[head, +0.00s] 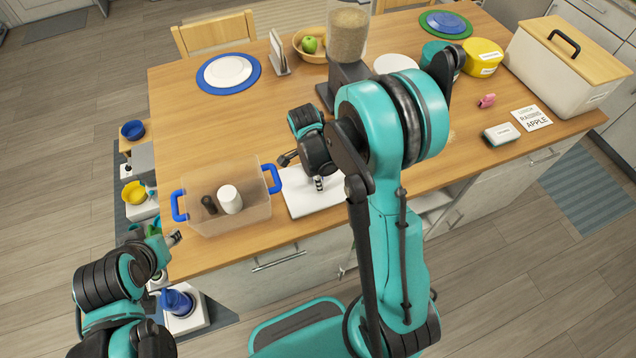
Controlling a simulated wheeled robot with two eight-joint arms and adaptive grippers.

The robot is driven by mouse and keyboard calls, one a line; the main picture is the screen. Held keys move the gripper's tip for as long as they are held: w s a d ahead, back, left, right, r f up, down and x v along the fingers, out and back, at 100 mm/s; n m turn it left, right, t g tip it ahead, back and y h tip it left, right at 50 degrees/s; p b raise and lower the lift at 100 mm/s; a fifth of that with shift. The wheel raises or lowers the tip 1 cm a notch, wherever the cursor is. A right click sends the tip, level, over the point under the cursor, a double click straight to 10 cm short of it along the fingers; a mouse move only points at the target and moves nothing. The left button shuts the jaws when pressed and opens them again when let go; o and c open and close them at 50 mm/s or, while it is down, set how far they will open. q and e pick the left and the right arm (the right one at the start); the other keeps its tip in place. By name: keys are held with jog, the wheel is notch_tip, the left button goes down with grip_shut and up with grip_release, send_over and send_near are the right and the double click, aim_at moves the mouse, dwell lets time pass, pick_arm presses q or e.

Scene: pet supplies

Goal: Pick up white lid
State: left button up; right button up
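A flat white rectangular piece (300,205), which looks like the white lid, lies on the wooden table beside the clear tub. A round white disc (396,64) lies farther back, partly hidden by my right arm; I cannot tell whether it is a lid or a plate. My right gripper (303,172) hangs over the rectangular piece with its fingers spread apart and nothing visible between them. One fingertip is over or close to its surface; contact is unclear. My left gripper (172,238) is low by the table's front left corner, too small to read.
The clear tub (240,215) with blue handles holds a white cup (230,199) and a dark item. A grain dispenser (346,40) stands behind my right gripper. A large cream bin (560,75) stands at the right. The table's left middle is clear.

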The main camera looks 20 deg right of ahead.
grip_shut()
jog(key=shift+r, duration=0.1)
